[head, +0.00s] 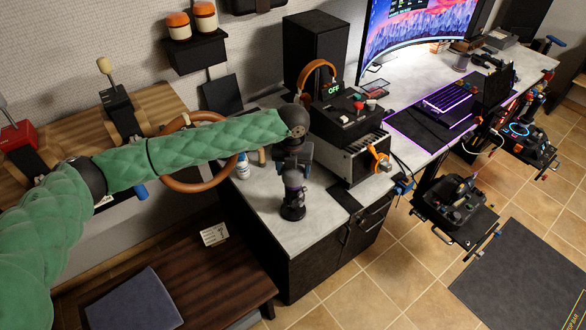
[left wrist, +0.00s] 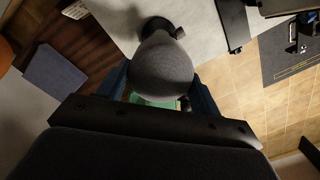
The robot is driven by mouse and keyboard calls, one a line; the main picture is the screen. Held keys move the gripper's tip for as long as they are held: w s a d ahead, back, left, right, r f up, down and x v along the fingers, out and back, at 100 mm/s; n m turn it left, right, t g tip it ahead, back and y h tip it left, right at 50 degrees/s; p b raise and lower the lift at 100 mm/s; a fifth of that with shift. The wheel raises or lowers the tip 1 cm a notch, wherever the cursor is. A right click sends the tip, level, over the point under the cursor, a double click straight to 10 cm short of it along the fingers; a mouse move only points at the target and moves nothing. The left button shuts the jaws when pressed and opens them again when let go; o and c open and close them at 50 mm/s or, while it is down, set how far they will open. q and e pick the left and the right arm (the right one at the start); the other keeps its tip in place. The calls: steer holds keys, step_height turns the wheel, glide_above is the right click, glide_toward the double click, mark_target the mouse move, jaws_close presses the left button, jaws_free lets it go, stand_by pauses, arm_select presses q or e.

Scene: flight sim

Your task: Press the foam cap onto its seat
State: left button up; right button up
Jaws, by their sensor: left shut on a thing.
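The foam cap (left wrist: 160,75) is a grey, rounded, fuzzy piece that fills the middle of the left wrist view. My left gripper (head: 294,172), at the end of the green-sleeved arm, points down over the grey desk. Its blue fingers (left wrist: 160,96) stand on both sides of the cap, and it is shut on the cap. Directly below is a small black stand with a round base (head: 292,212), upright near the desk's front edge; the base also shows in the left wrist view (left wrist: 157,25). The cap hides the seat, so I cannot tell whether they touch. My right gripper is not in view.
A switch box (head: 350,108) with an OFF display and an orange headset stand right of the arm. A white bottle (head: 243,166) and a brown yoke wheel (head: 190,185) are to the left. A wooden bench (head: 215,265) is below.

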arm_select(q)
steer(key=shift+r, duration=0.2)
steer(key=shift+r+p, duration=2.9)
steer(key=shift+r, duration=1.05)
